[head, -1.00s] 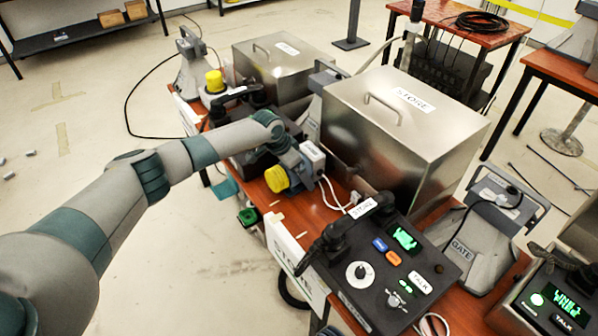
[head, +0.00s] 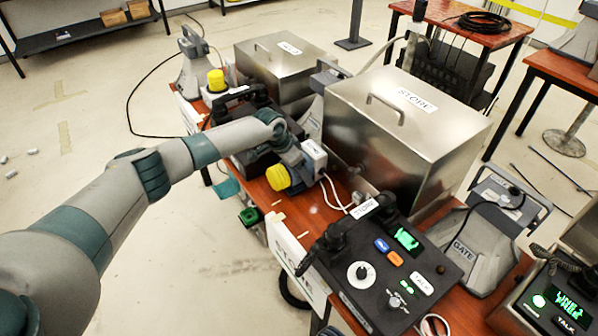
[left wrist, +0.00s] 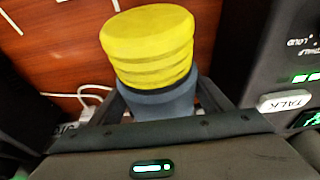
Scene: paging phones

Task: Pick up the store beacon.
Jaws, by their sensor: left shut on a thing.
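The store beacon, with a ribbed yellow cap (head: 278,177) and a dark blue-grey lower part, is at the front edge of the red-brown table, left of the store phone (head: 385,262). The beacon's yellow cap (left wrist: 148,45) and grey-blue body also show in the left wrist view. My left gripper (head: 292,172) is shut on the beacon; its fingers flank the lower body in the wrist view. The beacon looks tilted in the head view. I cannot tell whether its base touches the table. My right gripper is not in view.
A large metal box (head: 400,135) marked STORE stands behind the phone. A second yellow-capped beacon (head: 215,80) stands further left near another metal box (head: 285,70). White cables (head: 335,200) lie beside my gripper. A white sign (head: 293,255) hangs at the table's front edge.

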